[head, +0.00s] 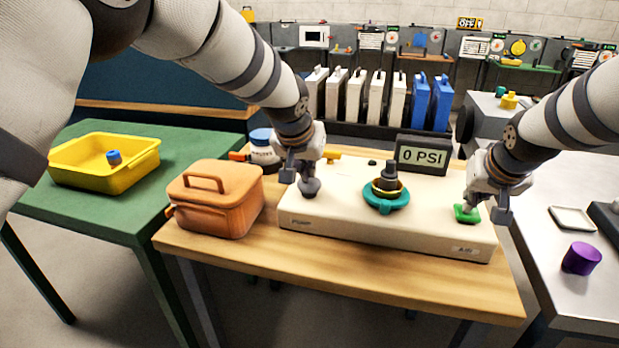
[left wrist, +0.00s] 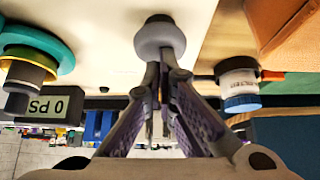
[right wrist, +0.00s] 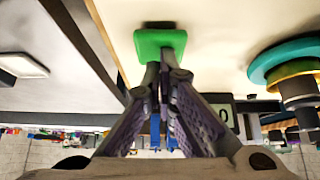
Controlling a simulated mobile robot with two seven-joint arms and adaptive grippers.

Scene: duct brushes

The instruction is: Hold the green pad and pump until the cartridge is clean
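A cream console (head: 400,235) stands on the wooden table, with "PUMP" marked at its left front and "AIR" at its right. The green pad (head: 467,213) is on its right end. The grey round pump knob (head: 309,187) is on its left end. Between them a dark cartridge (head: 388,180) stands upright in a teal collar (head: 384,203). The gauge (head: 422,157) reads 0 PSI. My left gripper (left wrist: 160,68) is shut and empty, its tips at the knob. My right gripper (right wrist: 160,68) is shut and empty, its tips at the green pad (right wrist: 160,44). I cannot tell how firmly either presses.
An orange case (head: 215,200) and a white jar with a blue lid (head: 263,146) stand left of the console. A yellow tray (head: 80,177) holds a blue piece on the green table. A purple cup (head: 581,258) and a small tray (head: 572,219) are at right.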

